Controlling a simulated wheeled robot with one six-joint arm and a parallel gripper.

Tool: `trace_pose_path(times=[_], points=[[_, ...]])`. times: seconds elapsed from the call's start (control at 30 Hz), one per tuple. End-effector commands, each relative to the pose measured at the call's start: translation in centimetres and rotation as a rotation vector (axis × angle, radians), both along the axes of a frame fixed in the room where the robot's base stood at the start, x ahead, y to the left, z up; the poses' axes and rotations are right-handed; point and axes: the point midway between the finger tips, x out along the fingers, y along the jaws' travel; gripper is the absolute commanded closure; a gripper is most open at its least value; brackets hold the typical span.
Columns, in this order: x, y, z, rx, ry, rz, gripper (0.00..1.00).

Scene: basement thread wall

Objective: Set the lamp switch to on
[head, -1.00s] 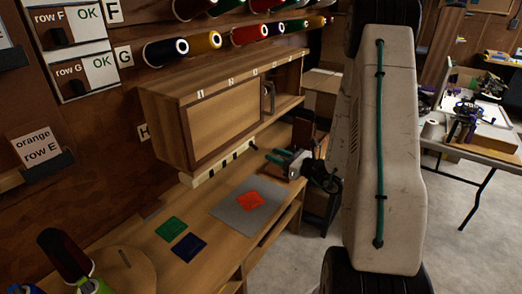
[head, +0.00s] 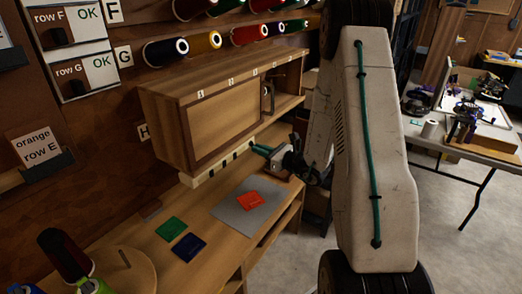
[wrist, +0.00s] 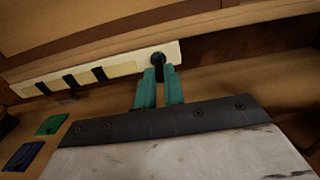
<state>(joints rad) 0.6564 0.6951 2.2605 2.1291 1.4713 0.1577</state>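A cream strip (wrist: 110,70) runs under the wall cabinet, with several black slots along it. At its right end is a small black lever (wrist: 158,58), which I take to be the lamp switch. The strip also shows in the head view (head: 204,178); the lever there is hidden by my gripper. My gripper (wrist: 160,72) has two green fingers at the lever, one on each side with a narrow gap. I cannot tell whether they press on it. My gripper also shows in the head view (head: 262,150), at the strip's right end. No lamp can be made out.
A wooden cabinet (head: 225,115) overhangs the strip closely.

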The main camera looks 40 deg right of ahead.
Motion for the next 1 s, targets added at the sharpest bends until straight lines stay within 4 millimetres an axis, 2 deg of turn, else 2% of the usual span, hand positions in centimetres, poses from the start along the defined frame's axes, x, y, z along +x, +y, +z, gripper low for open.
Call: trace_pose_path(times=[0.27, 0.47, 1.0], points=[[0.0, -0.1, 0.3, -0.012, 0.028, -0.001, 1.0], [-0.1, -0.1, 0.9, -0.049, 0.121, -0.001, 1.0], [0.4, 0.1, 3.1, -0.216, 0.571, -0.002, 1.0]])
